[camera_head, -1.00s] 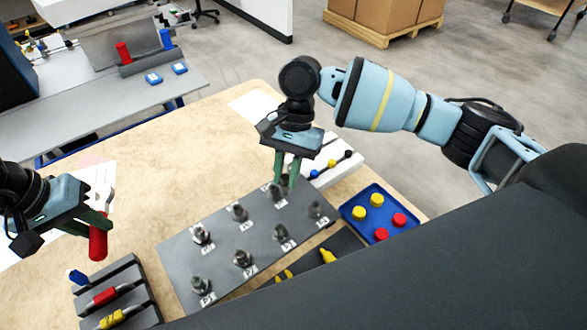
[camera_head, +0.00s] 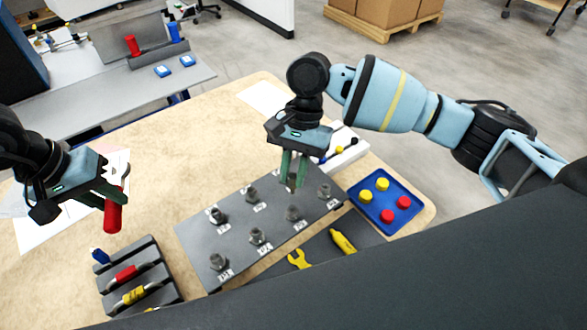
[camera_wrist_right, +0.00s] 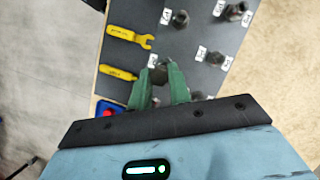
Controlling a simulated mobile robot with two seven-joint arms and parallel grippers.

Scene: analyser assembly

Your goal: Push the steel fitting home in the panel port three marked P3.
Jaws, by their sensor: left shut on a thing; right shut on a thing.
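The dark grey panel (camera_head: 238,242) lies on the table with several steel fittings standing in it, each beside a white label too small to read. My right gripper (camera_head: 293,180) points down over the panel's far row and is shut on a steel fitting (camera_wrist_right: 160,74). The fingers partly hide this fitting, and I cannot tell how deep it sits in its port. The right wrist view shows the green fingertips (camera_wrist_right: 163,82) on either side of it. My left gripper (camera_head: 114,192) is shut on a red-handled tool (camera_head: 113,217), held upright left of the panel and clear of it.
A dark rack (camera_head: 145,275) with red, yellow and blue-handled tools stands at front left. A blue tray (camera_head: 388,213) with red and yellow caps is right of the panel. A yellow wrench (camera_head: 298,259) and another yellow tool (camera_head: 342,241) lie in front.

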